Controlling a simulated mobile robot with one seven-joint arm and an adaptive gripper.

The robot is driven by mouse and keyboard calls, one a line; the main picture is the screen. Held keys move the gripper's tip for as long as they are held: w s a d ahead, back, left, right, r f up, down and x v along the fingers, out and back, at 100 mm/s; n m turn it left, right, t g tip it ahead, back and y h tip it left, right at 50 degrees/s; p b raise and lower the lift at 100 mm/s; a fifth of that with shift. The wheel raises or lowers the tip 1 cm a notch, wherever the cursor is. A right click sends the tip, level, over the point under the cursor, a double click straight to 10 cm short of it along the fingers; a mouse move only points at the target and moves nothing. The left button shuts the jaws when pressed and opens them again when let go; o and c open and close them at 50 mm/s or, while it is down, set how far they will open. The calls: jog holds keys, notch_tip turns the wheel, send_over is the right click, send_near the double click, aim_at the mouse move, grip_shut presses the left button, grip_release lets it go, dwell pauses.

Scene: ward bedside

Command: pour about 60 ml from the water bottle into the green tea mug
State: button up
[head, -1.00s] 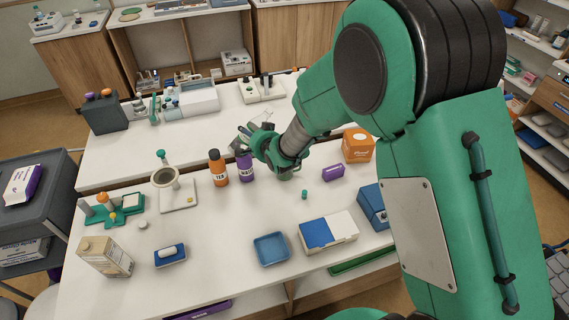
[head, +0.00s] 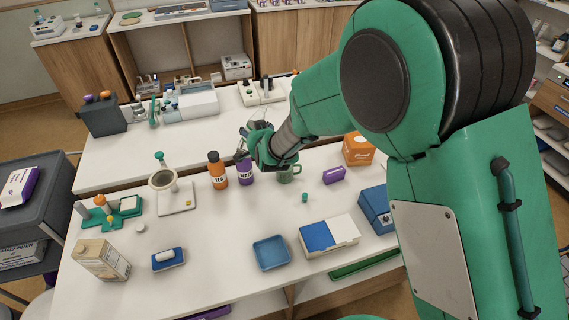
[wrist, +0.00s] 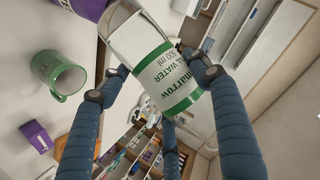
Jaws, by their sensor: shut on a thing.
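My gripper (head: 256,147) is above the rear of the table, just left of the green mug. It also shows in the wrist view (wrist: 150,85), where its fingers are shut around the water bottle (wrist: 166,75), a clear bottle with a white and green label. I cannot see any stream or the level in the mug.
A blue tray (head: 271,253) lies in front.

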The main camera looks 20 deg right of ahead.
jog(key=shift+w+d+r+n+h+p, duration=0.15)
jog(key=shift+n+h+p, duration=0.3)
jog(key=shift+p, duration=0.55)
jog(key=shift+s+d+r+n+h+p, duration=0.1)
jog(key=shift+d+r+n+h+p, duration=0.25)
jog(key=shift+p, duration=0.65)
notch_tip(320, 180, down, 6)
jog(key=n+h+b, duration=0.1)
jog(key=b, duration=0.1)
jog(key=shift+w+d+f+t+b, duration=0.15)
jog(key=shift+d+t+b, duration=0.15)
jog(key=shift+d, duration=0.05)
jog(key=shift+n, duration=0.3)
